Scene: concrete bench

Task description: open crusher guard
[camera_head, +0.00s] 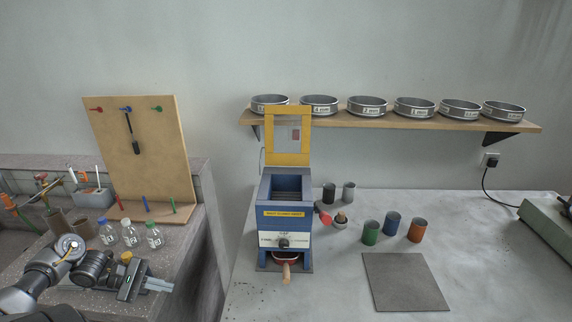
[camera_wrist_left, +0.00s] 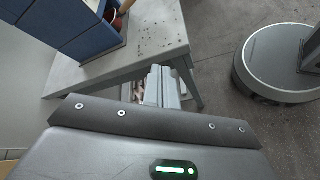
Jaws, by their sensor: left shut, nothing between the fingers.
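The blue jaw crusher (camera_head: 284,220) stands on the concrete bench, with a yellow label and a white control panel with a dark knob on its front. Its yellow-framed guard (camera_head: 268,139) stands upright at the back of the hopper, and the hopper's top (camera_head: 287,186) is uncovered. A wooden handle (camera_head: 286,272) sticks out at the bottom front. My left gripper (camera_head: 160,285) is left of the crusher, apart from it, shut and empty. In the left wrist view, part of the blue crusher (camera_wrist_left: 72,28) shows at upper left, beyond the gripper fingers (camera_wrist_left: 165,85). My right gripper is out of view.
Bottles (camera_head: 130,234) and a wooden tool board (camera_head: 140,150) stand on the left counter. Several cups (camera_head: 393,222) and a flat dark mat (camera_head: 405,281) lie right of the crusher. A shelf (camera_head: 400,121) with sieves hangs behind. A gap separates counter and bench.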

